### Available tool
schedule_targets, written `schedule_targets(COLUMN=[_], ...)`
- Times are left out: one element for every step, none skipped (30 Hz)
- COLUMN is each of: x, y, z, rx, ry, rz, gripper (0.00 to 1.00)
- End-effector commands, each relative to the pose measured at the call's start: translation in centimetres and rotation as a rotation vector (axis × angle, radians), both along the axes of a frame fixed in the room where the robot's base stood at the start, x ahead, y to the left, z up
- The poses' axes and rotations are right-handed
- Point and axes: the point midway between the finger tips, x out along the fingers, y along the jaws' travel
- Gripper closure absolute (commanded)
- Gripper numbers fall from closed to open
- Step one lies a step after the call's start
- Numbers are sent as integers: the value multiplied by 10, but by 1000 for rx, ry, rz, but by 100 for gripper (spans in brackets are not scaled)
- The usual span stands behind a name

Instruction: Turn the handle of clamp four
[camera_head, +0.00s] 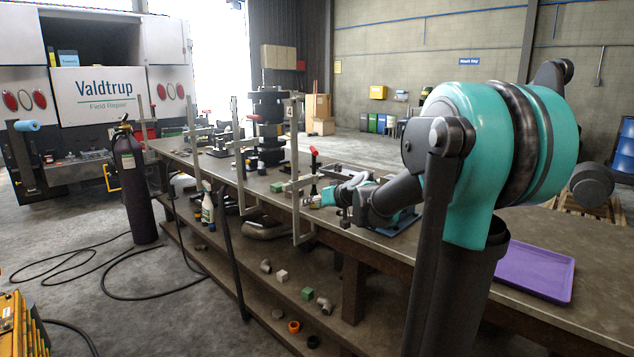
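Several tall grey bar clamps stand along the near edge of the workbench (410,245). The nearest clamp (296,175) is upright beside my arm's end. A red-tipped upright handle (313,151) shows just right of its bar. Other clamps stand farther left, one at the middle (240,160) and one beyond it (191,130). My gripper (312,201) is low at the bench edge, close to the nearest clamp's lower part. Its fingers are too small and partly hidden, so contact and opening are unclear.
A dark stacked transmission part (269,125) stands on the bench behind the clamps. A purple tray (535,271) lies on the right. A spray bottle (208,208) and loose fittings (266,266) are on the lower shelf.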

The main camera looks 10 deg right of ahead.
Motion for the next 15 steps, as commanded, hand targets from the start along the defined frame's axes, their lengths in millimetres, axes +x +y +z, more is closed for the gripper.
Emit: schedule_targets(x=[11, 18, 28, 35, 41, 48, 53, 57, 61, 63, 65, 67, 68, 69, 70], y=[7, 9, 11, 10, 9, 6, 3, 0, -6, -10, -14, -18, -22, -25, -28], z=[17, 29, 46, 58, 69, 82, 90, 97, 104, 108, 111, 114, 115, 115, 116], rx=[16, 26, 38, 45, 51, 55, 60, 60, 58, 57, 55, 51, 47, 44, 41], ry=[-73, -125, -196, -245, -291, -342, -373, -400, -427, -443, -453, -462, -466, -469, -470], rz=[-12, -26, -53, -78, -107, -150, -183, -217, -261, -294, -324, -358, -380, -401, -421], gripper=[60, 60, 60, 60, 60, 60, 60, 60, 60, 60, 60, 60, 60, 60, 60])
